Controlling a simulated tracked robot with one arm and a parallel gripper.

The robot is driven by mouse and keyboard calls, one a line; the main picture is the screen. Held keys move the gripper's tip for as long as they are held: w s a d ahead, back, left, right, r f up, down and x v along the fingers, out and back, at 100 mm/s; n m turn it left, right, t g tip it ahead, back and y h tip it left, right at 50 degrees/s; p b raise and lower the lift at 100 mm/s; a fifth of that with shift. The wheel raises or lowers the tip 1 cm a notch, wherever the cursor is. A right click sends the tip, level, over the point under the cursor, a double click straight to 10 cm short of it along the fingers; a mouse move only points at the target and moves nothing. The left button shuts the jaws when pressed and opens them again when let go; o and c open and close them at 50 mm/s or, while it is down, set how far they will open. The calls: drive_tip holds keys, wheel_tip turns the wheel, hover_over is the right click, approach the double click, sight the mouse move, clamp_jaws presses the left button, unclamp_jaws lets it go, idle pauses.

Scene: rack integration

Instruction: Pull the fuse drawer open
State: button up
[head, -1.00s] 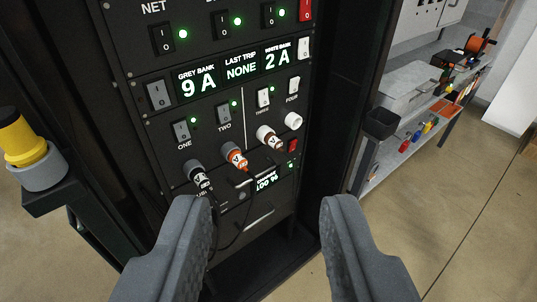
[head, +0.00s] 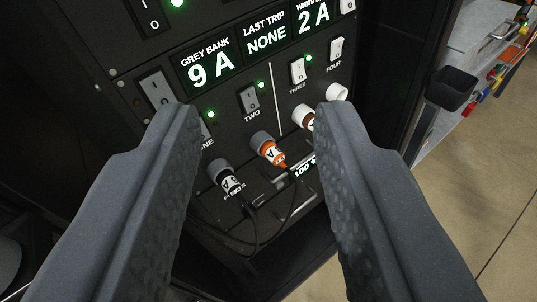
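My gripper (head: 258,115) is open and empty, its two grey fingers wide apart in front of the rack. Between the fingers is the outlet row, with a black plug (head: 225,176) and an orange plug (head: 268,148). A partly covered label starting "FU" (head: 235,190) shows beneath the black plug. The dark fuse drawer front seems to be the low area (head: 225,215) under this label, crossed by black cables (head: 256,238). Its edges and handle are hard to make out, and I cannot tell how far it is open. My fingers show no contact with it.
Rack panels show switches and displays reading "9 A" (head: 211,69), "NONE" (head: 267,39) and "2 A" (head: 315,14). A black bin (head: 451,88) juts out at right, with open floor beyond.

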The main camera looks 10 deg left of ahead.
sight(299, 161)
drive_tip(key=w+a+f+m+b, duration=0.1)
drive_tip(key=w+f+m, duration=0.4)
drive_tip(key=w+f, duration=0.55)
drive_tip(key=w+a+f+m, duration=0.2)
drive_tip(key=w+f+m, duration=0.2)
drive_tip(key=w+f, duration=0.65)
wheel_tip(299, 161, down, 26)
drive_tip(key=d+r+m+h, duration=0.1)
drive_tip(key=d+m+h, duration=0.15)
drive_tip(key=m, duration=0.55)
drive_tip(key=shift+t+h, duration=0.3)
drive_tip(key=shift+h, duration=0.15)
drive_tip(key=b+x, duration=0.1)
drive_tip(key=x, duration=0.3)
drive_tip(key=b+x, duration=0.1)
drive_tip(key=x, duration=0.9)
drive_tip(key=shift+a+f+b, duration=0.25)
drive_tip(key=shift+b, duration=0.15)
drive_tip(key=shift+s, duration=0.1)
clamp_jaws()
drive_tip(key=shift+d, duration=0.15)
